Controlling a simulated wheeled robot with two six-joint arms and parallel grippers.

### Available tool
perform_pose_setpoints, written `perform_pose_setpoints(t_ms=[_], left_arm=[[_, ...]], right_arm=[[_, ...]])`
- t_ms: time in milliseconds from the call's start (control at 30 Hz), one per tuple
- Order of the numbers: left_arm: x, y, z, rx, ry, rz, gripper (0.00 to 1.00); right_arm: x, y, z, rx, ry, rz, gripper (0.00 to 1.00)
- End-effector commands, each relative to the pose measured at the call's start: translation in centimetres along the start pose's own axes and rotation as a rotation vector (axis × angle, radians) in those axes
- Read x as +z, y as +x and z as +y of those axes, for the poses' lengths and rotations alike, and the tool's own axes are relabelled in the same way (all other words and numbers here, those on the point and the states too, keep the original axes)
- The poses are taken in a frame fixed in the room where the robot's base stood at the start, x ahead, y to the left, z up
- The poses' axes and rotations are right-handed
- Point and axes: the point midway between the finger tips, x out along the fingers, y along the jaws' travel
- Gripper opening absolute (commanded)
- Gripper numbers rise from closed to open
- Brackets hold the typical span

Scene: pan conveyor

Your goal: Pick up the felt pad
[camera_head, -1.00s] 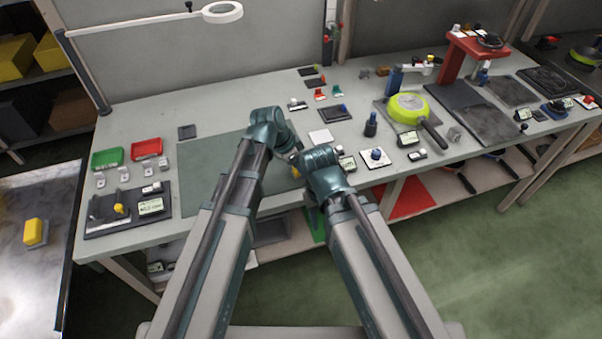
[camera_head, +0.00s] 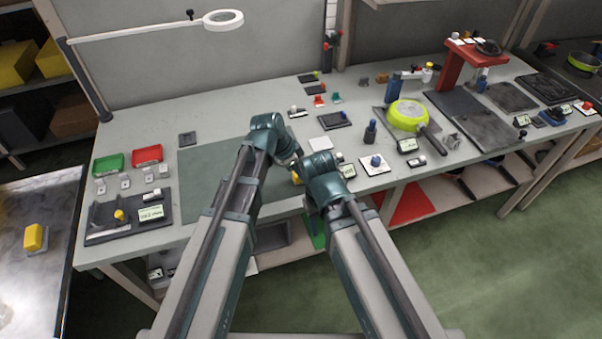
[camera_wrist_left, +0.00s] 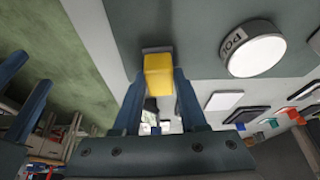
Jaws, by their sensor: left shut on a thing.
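A yellow block with a thin grey layer at its far end, which looks like the felt pad (camera_wrist_left: 158,75), is between the fingers of my left gripper (camera_wrist_left: 160,95) in the left wrist view. The gripper is shut on it. Whether it touches the green mat (camera_head: 208,178) is hard to tell. In the head view only a bit of yellow shows between my two wrists. My right gripper (camera_wrist_left: 24,90) shows at the left of the left wrist view, its two blue fingers apart with nothing seen between them. In the head view its fingers are hidden behind its wrist.
A round white-topped tin (camera_wrist_left: 257,50) with dark lettering stands close by on the mat. Green (camera_head: 108,164) and red (camera_head: 147,155) trays are at the left. A white square (camera_head: 320,144), a dark tray (camera_head: 335,120) and a lime pan (camera_head: 407,114) lie to the right.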

Motion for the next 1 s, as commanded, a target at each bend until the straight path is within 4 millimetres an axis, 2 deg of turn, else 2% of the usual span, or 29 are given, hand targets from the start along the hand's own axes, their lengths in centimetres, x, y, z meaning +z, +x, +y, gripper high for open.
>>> perform_pose_setpoints(t_ms=[267,633,800,1000], left_arm=[[-1.2,-2.9,0.0,0.0,0.0,0.0,0.0],[-3.3,-8.1,0.0,0.0,0.0,0.0,0.0],[-3.7,-9.0,0.0,0.0,0.0,0.0,0.0],[-3.7,-8.9,0.0,0.0,0.0,0.0,0.0]], right_arm=[[0.2,-3.1,0.3,0.0,0.0,0.0,0.5],[0.5,-8.7,0.8,0.0,0.0,0.0,0.5],[0.6,-9.7,0.9,0.0,0.0,0.0,0.5],[0.6,-9.6,0.9,0.0,0.0,0.0,0.5]])
